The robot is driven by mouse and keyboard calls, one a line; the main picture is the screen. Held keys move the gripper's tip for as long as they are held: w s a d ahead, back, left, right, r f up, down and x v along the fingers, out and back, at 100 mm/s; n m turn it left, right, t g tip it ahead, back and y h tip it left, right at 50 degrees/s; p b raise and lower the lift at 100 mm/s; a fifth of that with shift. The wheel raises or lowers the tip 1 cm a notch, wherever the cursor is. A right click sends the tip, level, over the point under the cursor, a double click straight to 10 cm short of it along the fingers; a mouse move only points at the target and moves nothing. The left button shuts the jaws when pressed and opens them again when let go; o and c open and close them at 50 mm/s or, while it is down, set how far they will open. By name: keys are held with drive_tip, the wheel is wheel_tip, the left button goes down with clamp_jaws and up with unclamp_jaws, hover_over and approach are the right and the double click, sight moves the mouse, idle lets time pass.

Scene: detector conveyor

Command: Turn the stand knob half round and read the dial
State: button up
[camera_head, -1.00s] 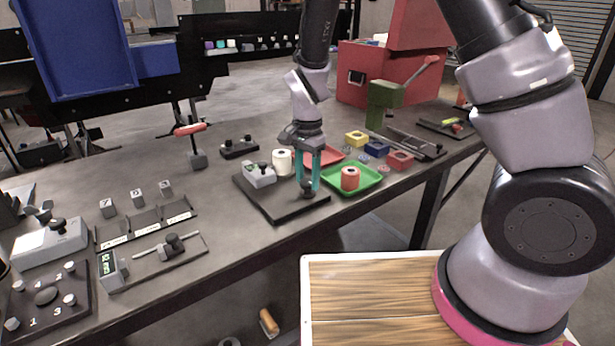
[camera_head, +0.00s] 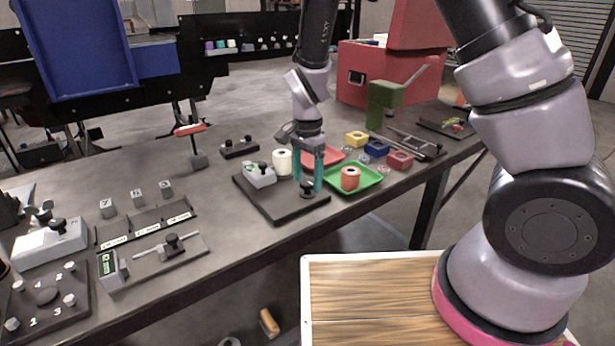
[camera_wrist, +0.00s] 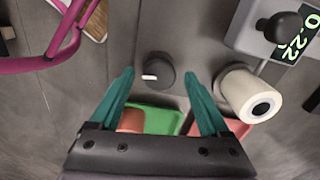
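The stand's dark base plate (camera_head: 270,207) lies on the bench. A round black knob (camera_wrist: 158,72) stands near its front corner, with a white mark pointing left in the wrist view; it also shows in the head view (camera_head: 307,193). My gripper (camera_wrist: 160,75) has its teal fingers open, one on each side of the knob, with visible gaps. In the head view the fingers (camera_head: 308,182) point down at the knob. The grey dial block (camera_wrist: 252,28) on the plate has a dark display reading 0.22 in the wrist view; the block also shows in the head view (camera_head: 259,177).
A green tray (camera_head: 366,184) with a red spool (camera_head: 350,179) and a red tray (camera_head: 326,156) are nearby. Other fixtures fill the bench's left end.

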sight(308, 181)
wheel_tip(308, 181, up, 11)
idle(0.7)
drive_tip(key=shift+f, duration=0.1)
drive_tip(key=s+d+r+n+t+y, duration=0.2)
drive_tip(key=d+r+t+y, duration=0.1)
drive_tip(key=d+r, duration=1.1)
drive_tip(key=s+d+r+n+t+h, duration=0.1)
drive_tip(key=s+d+r+n+t, duration=0.2)
drive_tip(key=s+d+r, duration=0.5)
drive_tip(key=shift+s+d+r+n+t, duration=0.15)
drive_tip(key=shift+s+d+n+t, duration=0.35)
drive_tip(key=shift+s, duration=0.7)
